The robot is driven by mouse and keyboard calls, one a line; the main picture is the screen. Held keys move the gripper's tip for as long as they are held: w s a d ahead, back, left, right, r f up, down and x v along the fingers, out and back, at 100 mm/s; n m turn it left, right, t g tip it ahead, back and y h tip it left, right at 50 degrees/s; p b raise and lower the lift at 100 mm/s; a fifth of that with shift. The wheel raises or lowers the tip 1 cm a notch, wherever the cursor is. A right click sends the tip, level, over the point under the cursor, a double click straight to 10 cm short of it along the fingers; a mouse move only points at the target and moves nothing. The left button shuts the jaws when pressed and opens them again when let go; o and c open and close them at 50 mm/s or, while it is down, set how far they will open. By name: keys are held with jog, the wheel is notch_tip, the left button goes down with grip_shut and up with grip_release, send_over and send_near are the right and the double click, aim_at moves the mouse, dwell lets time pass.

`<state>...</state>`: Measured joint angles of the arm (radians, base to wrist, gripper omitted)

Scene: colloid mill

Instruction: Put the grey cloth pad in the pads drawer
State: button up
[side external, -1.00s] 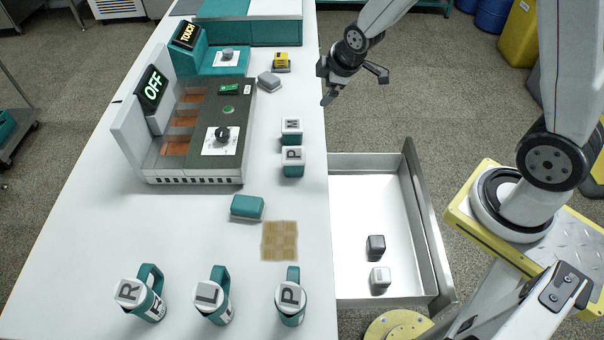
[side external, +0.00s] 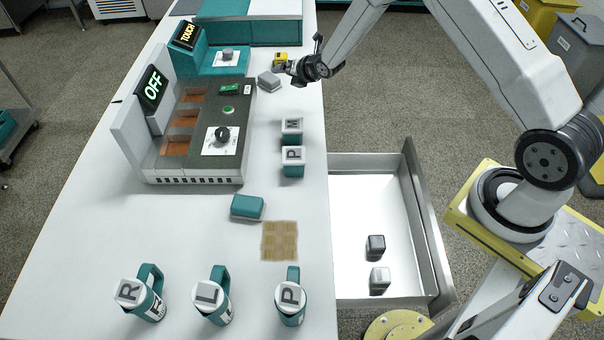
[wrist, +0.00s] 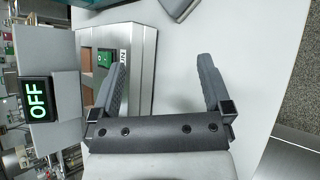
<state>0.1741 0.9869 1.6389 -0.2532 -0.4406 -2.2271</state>
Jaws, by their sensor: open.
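The grey cloth pad (side external: 269,80) lies on the white bench, right of the teal TOUCH unit; a grey block at the top of the wrist view (wrist: 178,8) appears to be this pad. My gripper (side external: 293,67) is just right of the pad and above the bench, apart from it. In the wrist view my gripper (wrist: 162,75) has its two fingers spread, with only bare bench between them. The open drawer (side external: 353,172) at the bench's right side holds a dark grey block (side external: 375,247) and a lighter block (side external: 379,279). No label shows on the drawer.
A yellow device (side external: 281,57) stands behind the pad near my gripper. The mill with the OFF display (side external: 152,89) is to the left. Two lettered teal containers (side external: 292,130), a teal pad (side external: 247,207), a tan mat (side external: 280,240) and lettered mugs (side external: 290,302) stand nearer.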

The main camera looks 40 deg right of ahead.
aim_at(276, 82)
jog(key=w+f+n, duration=0.1)
jog(key=n, duration=0.1)
jog(key=w+d+f+n+t, duration=0.1)
jog(key=f+n, duration=0.1)
jog(key=w+d+f+n+t, duration=0.1)
jog(key=f+n, duration=0.1)
jog(key=n, duration=0.1)
jog(key=shift+w+d+f, duration=0.1)
jog(key=shift+w+f, duration=0.05)
jog(key=shift+w, duration=0.1)
jog(key=shift+w+d+f+n+t, duration=0.2)
jog(key=shift+f+n, duration=0.15)
jog(key=shift+n, duration=0.2)
jog(key=shift+w+d+f+n+t, duration=0.1)
jog(key=shift+f+n+t, duration=0.1)
jog(key=shift+f+n, duration=0.25)
jog(key=shift+w, duration=0.1)
jog(key=shift+x, duration=1.15)
jog(key=shift+w, duration=0.25)
jog(key=shift+x, duration=2.35)
jog(key=shift+f, duration=0.1)
jog(key=shift+d, duration=0.1)
